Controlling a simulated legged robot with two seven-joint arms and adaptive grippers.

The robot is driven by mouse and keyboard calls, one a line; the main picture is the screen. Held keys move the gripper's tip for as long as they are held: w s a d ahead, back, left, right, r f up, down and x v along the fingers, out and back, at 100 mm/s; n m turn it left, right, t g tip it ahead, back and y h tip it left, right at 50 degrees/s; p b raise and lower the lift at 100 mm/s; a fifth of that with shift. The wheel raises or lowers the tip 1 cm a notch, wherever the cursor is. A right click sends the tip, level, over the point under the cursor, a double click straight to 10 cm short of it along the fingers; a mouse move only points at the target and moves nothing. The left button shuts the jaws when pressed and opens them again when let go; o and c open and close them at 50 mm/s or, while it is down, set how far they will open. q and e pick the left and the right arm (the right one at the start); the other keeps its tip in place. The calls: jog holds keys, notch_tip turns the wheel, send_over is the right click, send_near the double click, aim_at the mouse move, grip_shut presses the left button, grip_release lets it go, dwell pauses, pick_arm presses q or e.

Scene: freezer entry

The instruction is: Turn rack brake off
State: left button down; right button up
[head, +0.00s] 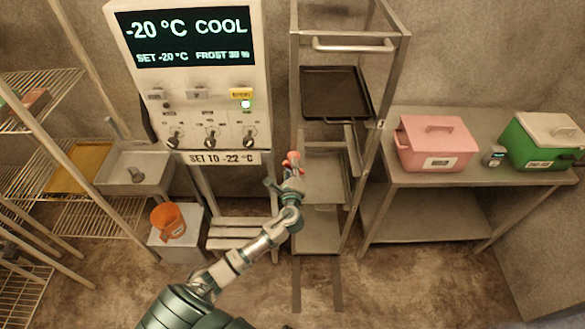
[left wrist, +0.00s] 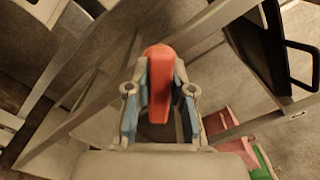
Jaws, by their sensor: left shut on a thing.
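The rack (head: 366,120) is a tall metal frame with shelves and a push handle, standing in the middle of the head view. A red brake lever (head: 293,158) sits on its left side at mid height. My left gripper (head: 289,178) reaches up to it from below. In the left wrist view the red lever (left wrist: 159,85) lies between the two fingers of my left gripper (left wrist: 158,100), which are shut on it. The lever's lower end and its mount are hidden by the gripper. My right gripper is not in view.
A steel table (head: 480,175) at right holds a pink cooler (head: 436,144) and a green cooler (head: 542,141). Wire shelving (head: 40,150) is at far left. Floor in front is clear.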

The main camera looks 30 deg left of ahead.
pick_arm(q)
jog(key=n+b, duration=0.1)
jog(key=n, duration=0.3)
jog(key=n+b, duration=0.1)
jog(key=n, duration=0.1)
jog(key=shift+a+f+b, duration=0.2)
jog(key=shift+f+b, duration=0.05)
jog(key=shift+b, duration=0.1)
jog(key=shift+n, duration=0.3)
jog(key=c, duration=1)
grip_release()
jog(key=shift+f, duration=0.15)
jog(key=shift+s, duration=0.15)
jog(key=v, duration=1.1)
jog(key=shift+s+d, duration=0.25)
jog(key=shift+d, duration=0.05)
jog(key=shift+f, duration=0.15)
